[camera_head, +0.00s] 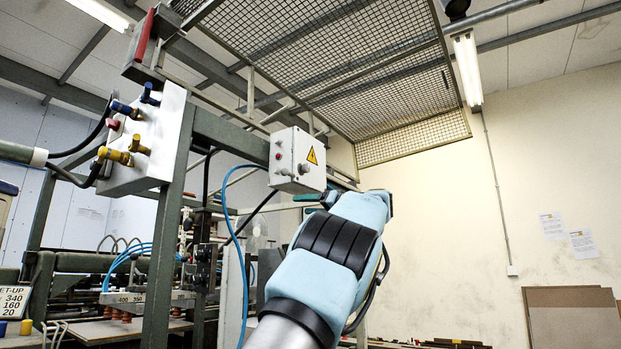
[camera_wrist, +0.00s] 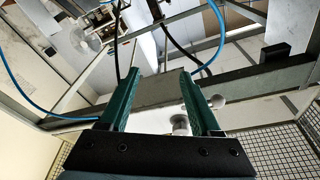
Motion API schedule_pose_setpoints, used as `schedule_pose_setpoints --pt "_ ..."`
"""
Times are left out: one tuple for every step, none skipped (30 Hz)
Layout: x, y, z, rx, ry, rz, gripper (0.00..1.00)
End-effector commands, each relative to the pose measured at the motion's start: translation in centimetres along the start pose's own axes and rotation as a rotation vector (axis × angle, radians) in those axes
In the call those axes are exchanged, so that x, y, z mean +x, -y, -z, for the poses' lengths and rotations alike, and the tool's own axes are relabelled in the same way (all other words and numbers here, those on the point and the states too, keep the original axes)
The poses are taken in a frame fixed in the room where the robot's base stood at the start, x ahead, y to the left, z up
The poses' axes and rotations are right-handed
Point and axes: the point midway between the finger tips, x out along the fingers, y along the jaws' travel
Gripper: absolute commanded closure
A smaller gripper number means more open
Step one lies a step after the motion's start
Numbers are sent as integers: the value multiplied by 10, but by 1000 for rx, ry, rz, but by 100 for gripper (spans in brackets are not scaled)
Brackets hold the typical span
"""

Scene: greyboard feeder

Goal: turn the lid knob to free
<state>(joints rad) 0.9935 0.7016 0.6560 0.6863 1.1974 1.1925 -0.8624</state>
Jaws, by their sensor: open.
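A white control box (camera_head: 297,160) with a yellow warning triangle hangs on the green frame, just above my arm in the head view. A round grey knob (camera_head: 303,169) sits low on its face. In the wrist view, my gripper (camera_wrist: 159,74) has two green fingers spread apart with nothing held between them. In the head view my wrist hides most of the gripper. I cannot tell which knob belongs to the lid.
A valve panel (camera_head: 146,140) with coloured fittings stands at the left on a green post (camera_head: 168,220). A blue hose (camera_head: 241,250) hangs beside my arm. Wire mesh (camera_head: 330,60) spans overhead.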

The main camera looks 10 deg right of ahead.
Motion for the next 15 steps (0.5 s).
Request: schedule_pose_setpoints --pt "-28 4 25 -48 -65 26 36" --pt "-41 9 38 -74 -98 43 36" --pt "-57 15 51 -107 -133 61 36" --pt "-67 18 59 -127 -155 71 36" --pt "-76 21 66 -143 -174 80 36" --pt "-84 26 72 -162 -192 90 36" --pt "-88 28 76 -173 -202 95 36" --pt "-91 29 78 -180 -209 99 36" --pt "-92 31 82 -186 -216 103 36" --pt "-90 32 83 -188 -218 104 36" --pt "-88 33 84 -188 -219 105 36" --pt "-83 34 86 -188 -218 106 36" --pt "-78 35 87 -187 -217 106 36" --pt "-73 36 88 -187 -217 105 36" --pt "-66 37 90 -187 -216 105 36"
